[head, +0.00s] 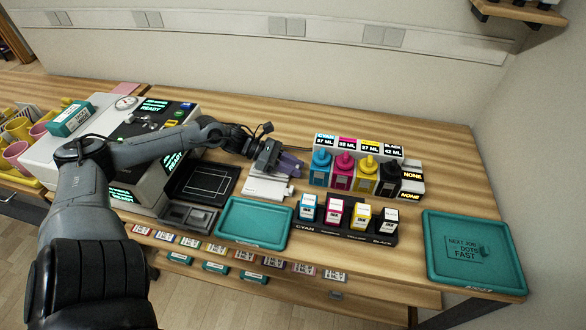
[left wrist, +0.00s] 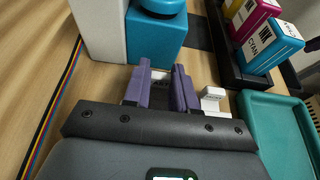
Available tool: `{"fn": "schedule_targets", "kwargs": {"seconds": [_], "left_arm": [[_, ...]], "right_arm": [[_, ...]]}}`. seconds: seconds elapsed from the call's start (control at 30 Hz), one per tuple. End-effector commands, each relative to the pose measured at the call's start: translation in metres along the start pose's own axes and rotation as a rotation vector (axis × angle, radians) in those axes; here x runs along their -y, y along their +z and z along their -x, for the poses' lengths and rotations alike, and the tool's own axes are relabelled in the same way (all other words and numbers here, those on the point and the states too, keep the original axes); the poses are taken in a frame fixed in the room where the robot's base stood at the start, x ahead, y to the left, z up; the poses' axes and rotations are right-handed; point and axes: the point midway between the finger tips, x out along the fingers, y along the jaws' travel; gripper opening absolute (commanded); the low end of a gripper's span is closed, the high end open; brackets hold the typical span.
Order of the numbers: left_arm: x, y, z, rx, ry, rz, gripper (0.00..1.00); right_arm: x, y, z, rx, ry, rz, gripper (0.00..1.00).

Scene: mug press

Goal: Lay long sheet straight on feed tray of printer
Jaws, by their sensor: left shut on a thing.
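My left gripper (head: 287,164) is over the right middle of the bench, near the ink tanks. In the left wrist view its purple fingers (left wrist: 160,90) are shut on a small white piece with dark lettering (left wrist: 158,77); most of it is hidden. A flat white item (head: 264,188) lies just below the gripper in the head view; I cannot tell whether it is the long sheet. The machine with READY screens (head: 150,182) stands at the left. A black tray with a white outline (head: 203,183) sits to its right; I cannot tell whether it is the feed tray. My right gripper is not in view.
Coloured ink tanks (head: 343,172) stand close to the gripper's right, with small ink cartridges (head: 333,213) in front. A teal tray (head: 285,228) lies at the front middle and a NEXT JOB tray (head: 500,250) at the right. The bench behind the tanks is clear.

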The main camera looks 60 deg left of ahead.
Motion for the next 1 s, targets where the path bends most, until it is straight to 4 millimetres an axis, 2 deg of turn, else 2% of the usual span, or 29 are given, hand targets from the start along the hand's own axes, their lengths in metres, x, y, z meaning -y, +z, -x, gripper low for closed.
{"fn": "schedule_targets", "kwargs": {"seconds": [0.17, 0.6, 0.63, 0.77, 0.8, 1.0], "left_arm": [[0.0, -0.006, -0.003, 0.0, 0.0, -0.002, 0.0], [0.0, -0.011, -0.005, 0.0, 0.001, -0.002, 0.0], [0.0, -0.011, -0.004, 0.0, 0.001, -0.003, 0.29], [0.0, -0.01, -0.004, 0.0, 0.001, -0.002, 0.49], [0.0, -0.01, -0.004, 0.0, 0.0, -0.002, 0.52], [0.0, -0.01, -0.004, 0.0, 0.0, -0.002, 0.52]], "right_arm": [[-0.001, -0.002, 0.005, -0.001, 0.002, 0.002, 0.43], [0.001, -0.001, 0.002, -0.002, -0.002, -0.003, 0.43], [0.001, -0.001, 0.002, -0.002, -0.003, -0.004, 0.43], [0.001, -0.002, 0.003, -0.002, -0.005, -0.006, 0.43], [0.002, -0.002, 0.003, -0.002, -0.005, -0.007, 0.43], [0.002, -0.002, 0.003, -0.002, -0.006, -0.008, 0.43]]}}
